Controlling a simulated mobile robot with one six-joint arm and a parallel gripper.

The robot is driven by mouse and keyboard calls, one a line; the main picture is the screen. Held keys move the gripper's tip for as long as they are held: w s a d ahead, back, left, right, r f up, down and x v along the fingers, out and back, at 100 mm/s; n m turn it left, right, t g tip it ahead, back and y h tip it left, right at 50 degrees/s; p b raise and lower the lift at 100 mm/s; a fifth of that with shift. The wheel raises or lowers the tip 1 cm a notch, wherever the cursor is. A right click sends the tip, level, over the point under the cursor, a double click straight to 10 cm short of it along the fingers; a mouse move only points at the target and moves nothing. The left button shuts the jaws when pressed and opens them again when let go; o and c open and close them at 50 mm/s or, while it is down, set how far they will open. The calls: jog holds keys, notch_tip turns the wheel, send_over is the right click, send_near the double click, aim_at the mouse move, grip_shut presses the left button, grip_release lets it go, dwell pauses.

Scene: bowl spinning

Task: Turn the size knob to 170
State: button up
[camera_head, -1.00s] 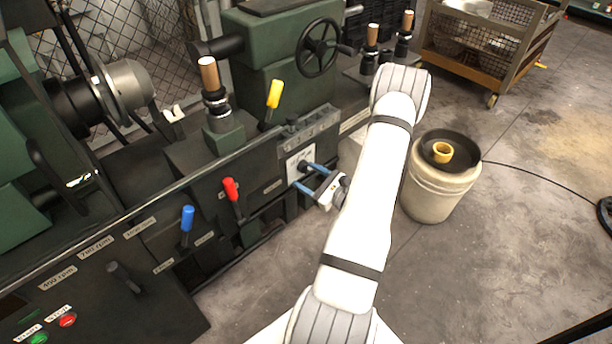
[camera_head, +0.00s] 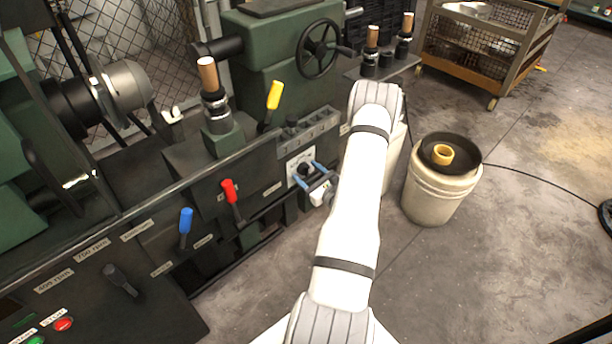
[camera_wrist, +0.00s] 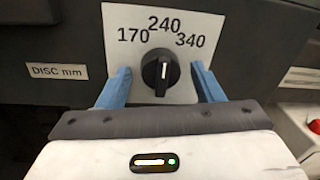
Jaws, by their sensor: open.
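The size knob (camera_wrist: 160,72) is a black round knob on a white plate (camera_wrist: 200,30) marked 170, 240 and 340, with a "DISC mm" label at its left. Its white pointer line stands upright, toward 240. My gripper (camera_wrist: 165,85) is open, with one blue finger to the left of the knob and one to the right, both apart from it. In the head view my gripper (camera_head: 307,173) is at the white plate (camera_head: 292,168) on the front of the dark green machine, and the knob (camera_head: 304,169) shows between the fingers.
Red (camera_head: 230,192), blue (camera_head: 185,222) and yellow (camera_head: 273,97) levers stand out from the machine to the left of my gripper. A bucket (camera_head: 436,195) with a dark tray and yellow ring stands on the floor at right. A mesh cart (camera_head: 480,50) is behind.

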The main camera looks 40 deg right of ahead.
jog(key=shift+c, duration=0.2)
jog(key=c, duration=0.9)
jog(key=shift+o, duration=0.6)
jog(key=shift+a, duration=0.45)
jog(key=shift+d, duration=0.15)
jog(key=shift+c, duration=0.7)
jog(key=shift+d+f+n+b, duration=0.2)
jog(key=shift+n+b, duration=0.6)
jog(key=shift+b, duration=0.2)
jog(key=n+b, duration=0.3)
jog(key=shift+f, duration=0.1)
jog(key=n+b, duration=0.3)
jog(key=shift+d+n+t+y+b, duration=0.1)
jog(key=shift+n+t+y+b, duration=0.2)
jog(key=shift+b, duration=0.1)
jog(key=shift+n+b, duration=0.45)
jog(key=shift+n, duration=0.05)
jog(key=shift+r, duration=0.2)
